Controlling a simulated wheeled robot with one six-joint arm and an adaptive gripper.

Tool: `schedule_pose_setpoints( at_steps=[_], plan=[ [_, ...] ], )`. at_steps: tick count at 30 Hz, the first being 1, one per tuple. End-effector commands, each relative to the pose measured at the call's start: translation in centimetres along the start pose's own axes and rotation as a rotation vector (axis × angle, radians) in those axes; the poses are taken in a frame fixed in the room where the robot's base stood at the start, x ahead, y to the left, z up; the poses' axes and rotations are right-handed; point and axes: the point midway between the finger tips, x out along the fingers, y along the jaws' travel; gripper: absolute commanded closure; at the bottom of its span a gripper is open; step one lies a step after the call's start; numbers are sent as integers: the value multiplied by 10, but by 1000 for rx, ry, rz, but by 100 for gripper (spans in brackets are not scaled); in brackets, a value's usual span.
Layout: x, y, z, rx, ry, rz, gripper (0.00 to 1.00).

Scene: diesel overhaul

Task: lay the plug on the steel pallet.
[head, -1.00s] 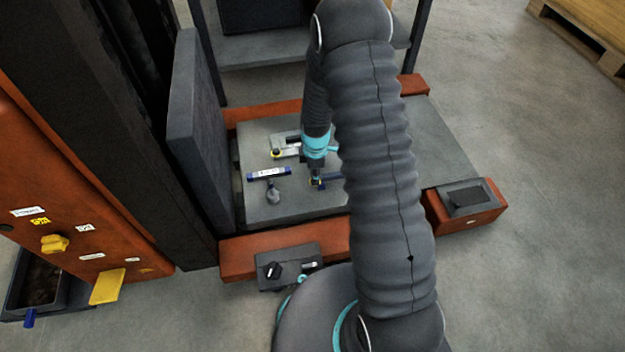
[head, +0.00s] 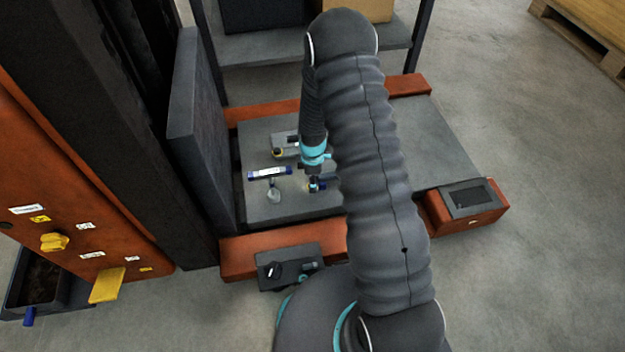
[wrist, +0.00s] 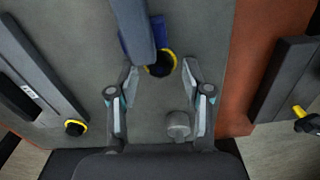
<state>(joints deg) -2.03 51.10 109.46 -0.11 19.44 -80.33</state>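The steel pallet (head: 390,140) is a flat grey plate, and it fills much of the wrist view (wrist: 95,25). A small grey plug-like piece (wrist: 178,125) shows between my fingers, beside the right one, and seems to rest on the plate. A blue-ended dark bar with a yellow ring (wrist: 158,62) lies at the fingertips.
A blue-and-white bar (head: 269,173) lies at the plate's left. Another dark bar with a yellow ring (wrist: 74,127) lies left of my gripper. An orange frame (head: 285,243) borders the plate, with a grey box (head: 290,266) in front. An upright dark panel (head: 198,150) stands left.

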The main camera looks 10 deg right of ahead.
Motion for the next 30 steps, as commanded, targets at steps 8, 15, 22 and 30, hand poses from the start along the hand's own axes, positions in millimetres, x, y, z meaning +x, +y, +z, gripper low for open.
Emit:
schedule_pose_setpoints(
  at_steps=[8,15,22,30],
  plan=[
    [-4,0,0,0,0,1,51],
    [-40,1,0,0,1,3,51],
    [-85,1,0,0,1,3,51],
    [-116,0,0,0,1,1,51]
  ],
)
